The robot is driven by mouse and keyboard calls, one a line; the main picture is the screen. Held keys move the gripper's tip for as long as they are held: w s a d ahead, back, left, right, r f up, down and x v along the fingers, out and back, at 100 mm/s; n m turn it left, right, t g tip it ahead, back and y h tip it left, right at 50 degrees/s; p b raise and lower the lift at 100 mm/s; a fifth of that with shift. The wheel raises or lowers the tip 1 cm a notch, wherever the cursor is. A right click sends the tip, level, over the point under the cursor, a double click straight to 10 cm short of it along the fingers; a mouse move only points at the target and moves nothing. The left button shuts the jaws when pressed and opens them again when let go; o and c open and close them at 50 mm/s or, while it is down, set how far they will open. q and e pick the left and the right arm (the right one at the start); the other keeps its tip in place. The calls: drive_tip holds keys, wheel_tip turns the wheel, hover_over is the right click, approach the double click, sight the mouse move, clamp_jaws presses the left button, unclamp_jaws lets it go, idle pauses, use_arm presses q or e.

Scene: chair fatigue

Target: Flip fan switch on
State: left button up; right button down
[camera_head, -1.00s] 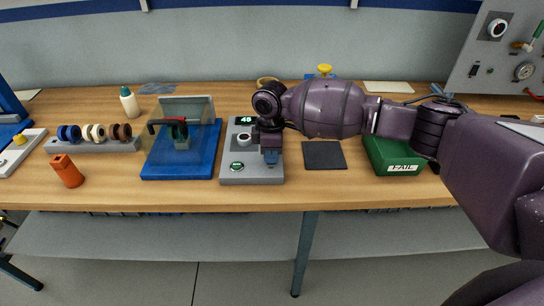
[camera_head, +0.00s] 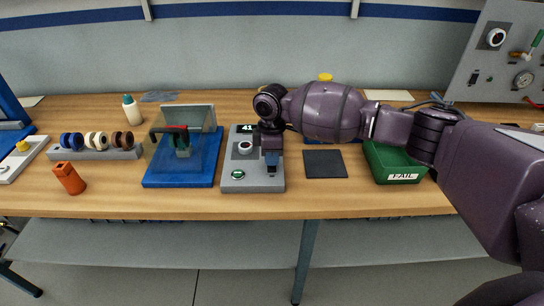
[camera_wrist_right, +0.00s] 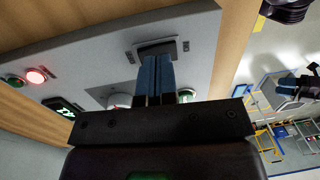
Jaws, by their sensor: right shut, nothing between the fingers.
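A grey control box (camera_head: 237,184) with a digital display, a white knob and a green button stands on the workbench. In the right wrist view, a dark rocker switch (camera_wrist_right: 155,47) sits in the box's grey face; it is probably the fan switch, though no label is readable. In the head view, a dark piece, likely this switch (camera_head: 272,170), shows just below my fingertips. My right gripper (camera_head: 272,157) is shut and empty over the right side of the box. Its blue fingertips (camera_wrist_right: 155,62) overlap the switch's edge; I cannot tell if they touch it. My left gripper is not in view.
A blue fixture (camera_head: 180,178) with a clear cover stands left of the box. A dark mat (camera_head: 325,164) and a green FAIL bin (camera_head: 403,178) are to the right. An orange object (camera_head: 69,178) and a spool rack (camera_head: 97,155) are at left.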

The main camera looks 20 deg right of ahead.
sight(272, 167)
drive_tip(key=shift+s+r+p, duration=0.15)
drive_tip(key=shift+r+p, duration=1.8)
drive_tip(key=shift+p, duration=0.15)
wheel_tip(272, 167, up, 10)
drive_tip(key=s, duration=0.1)
drive_tip(key=shift+a+f+b, duration=0.2)
drive_tip(key=shift+b, duration=0.15)
drive_tip(key=shift+s, duration=0.1)
drive_tip(key=s+a+f+m+t+y, duration=0.1)
drive_tip(key=s+a+f+m+y, duration=0.1)
drive_tip(key=s+f, duration=0.6)
drive_tip(key=s+a+f+m+t+y, duration=0.1)
drive_tip(key=s+a+f+m, duration=0.15)
drive_tip(key=s+f, duration=0.55)
drive_tip(key=s+d+m+t+h, duration=0.2)
drive_tip(key=s+d+m+h, duration=0.2)
drive_tip(key=s+d+m, duration=1)
wheel_tip(272, 167, down, 10)
drive_tip(key=w+d+n+t, duration=0.1)
drive_tip(key=n+t, duration=0.3)
drive_tip(key=t, duration=0.4)
drive_tip(key=shift+w+d+n+t+y, duration=0.3)
drive_tip(key=shift+n, duration=0.05)
